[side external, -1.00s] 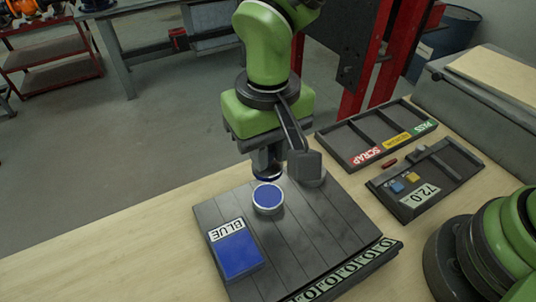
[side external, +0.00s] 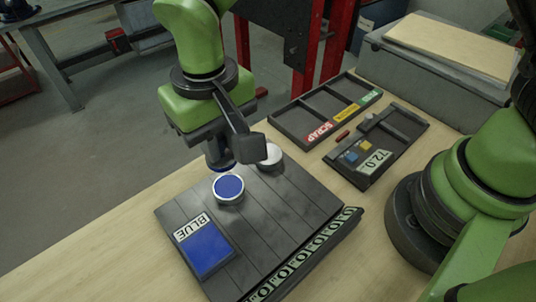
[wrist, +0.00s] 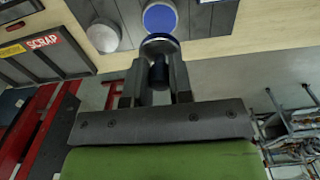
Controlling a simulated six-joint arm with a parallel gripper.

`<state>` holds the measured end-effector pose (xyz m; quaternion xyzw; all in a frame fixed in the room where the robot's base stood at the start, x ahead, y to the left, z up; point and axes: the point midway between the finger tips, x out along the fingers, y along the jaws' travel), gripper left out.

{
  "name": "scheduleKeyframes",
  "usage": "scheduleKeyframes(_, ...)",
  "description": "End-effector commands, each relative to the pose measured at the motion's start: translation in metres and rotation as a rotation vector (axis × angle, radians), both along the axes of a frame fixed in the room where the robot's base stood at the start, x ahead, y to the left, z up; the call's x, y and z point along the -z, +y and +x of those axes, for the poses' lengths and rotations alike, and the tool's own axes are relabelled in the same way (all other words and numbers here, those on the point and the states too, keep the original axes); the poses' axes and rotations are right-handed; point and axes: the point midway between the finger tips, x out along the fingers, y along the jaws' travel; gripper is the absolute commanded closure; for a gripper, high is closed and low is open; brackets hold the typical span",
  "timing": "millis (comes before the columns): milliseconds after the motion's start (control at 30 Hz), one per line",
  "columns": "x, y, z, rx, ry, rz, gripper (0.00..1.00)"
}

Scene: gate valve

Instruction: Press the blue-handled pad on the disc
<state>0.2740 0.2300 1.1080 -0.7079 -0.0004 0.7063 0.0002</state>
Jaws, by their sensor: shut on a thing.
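My gripper (wrist: 160,88) is shut on the blue-handled pad (wrist: 160,48). In the wrist view its dark handle sits between the fingers, with a round, pale-rimmed head beyond them. In the side view the pad's blue-edged lower end (side external: 222,168) shows under my gripper. A round disc (side external: 228,187) with a blue top and pale rim sits on the dark slatted board (side external: 290,218). It also shows in the wrist view (wrist: 160,18). The pad is just behind the disc in the side view; I cannot tell whether they touch. The pad's underside is hidden.
A white-topped disc (side external: 270,155) sits behind the blue one on the board. A blue square marked BLUE (side external: 207,248) lies at the board's left. A sorting tray (side external: 322,112) and a panel reading 72.0 (side external: 375,145) are at right. Bare wood lies left of the board.

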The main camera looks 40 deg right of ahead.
Motion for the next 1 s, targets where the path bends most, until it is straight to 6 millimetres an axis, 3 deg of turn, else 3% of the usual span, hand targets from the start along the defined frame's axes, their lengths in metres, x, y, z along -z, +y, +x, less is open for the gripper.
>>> scheduleKeyframes(367,0.000,-0.002,0.001,0.002,0.000,0.000,0.98)
scheduleKeyframes(467,-0.001,-0.020,0.005,0.007,0.000,0.000,0.98)
scheduleKeyframes(700,-0.001,-0.083,0.011,0.008,-0.001,0.000,0.98)
scheduleKeyframes(833,0.002,-0.097,0.010,0.002,-0.002,0.000,0.98)
scheduleKeyframes(1000,0.016,-0.097,0.010,-0.001,0.000,-0.001,0.98)
